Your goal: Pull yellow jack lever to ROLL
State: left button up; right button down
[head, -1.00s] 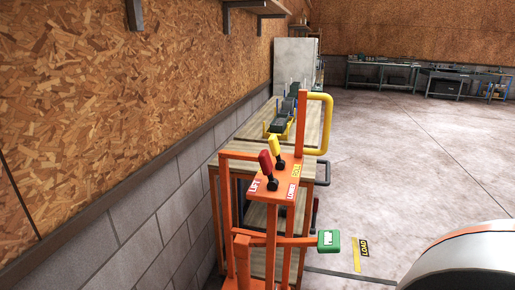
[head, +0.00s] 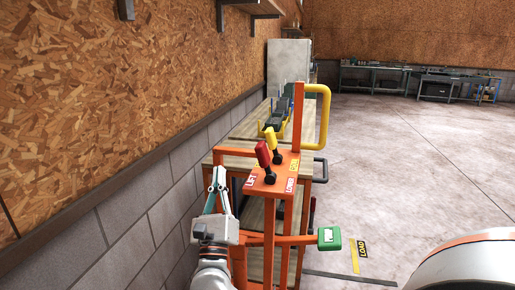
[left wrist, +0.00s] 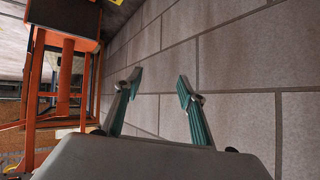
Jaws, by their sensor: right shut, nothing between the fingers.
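The yellow jack lever (head: 271,137) stands on the orange jack's control plate (head: 268,187), leaning left, away from the yellow ROLL label (head: 294,165). The red lever (head: 263,154) stands in front of it, between the LIFT and LOWER labels. My right gripper (head: 218,175) is shut and empty. It points up at the left of the plate, beside the block wall, apart from both levers. My left gripper (left wrist: 159,82) is open and empty in the left wrist view, in front of grey blocks. The orange frame (left wrist: 62,85) shows to its left.
A yellow handle (head: 325,115) rises behind the jack. A green box (head: 329,238) sits on a bar at its right. A wooden bench (head: 243,127) stands behind. The block wall (head: 130,220) is close on the left. Open floor (head: 400,150) lies to the right.

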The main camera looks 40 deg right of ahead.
jog(key=w+d+r+m+g+b, duration=0.1)
jog(key=m+g, duration=0.5)
jog(key=m, duration=0.6)
jog(key=w+d+r+m+g+h+b, duration=0.1)
jog(key=w+d+m+g, duration=0.2)
jog(key=m, duration=0.9)
jog(key=d+g, duration=0.2)
jog(key=g, duration=0.1)
jog(key=shift+w+d, duration=0.15)
jog(key=shift+r, duration=0.1)
jog(key=shift+d, duration=0.1)
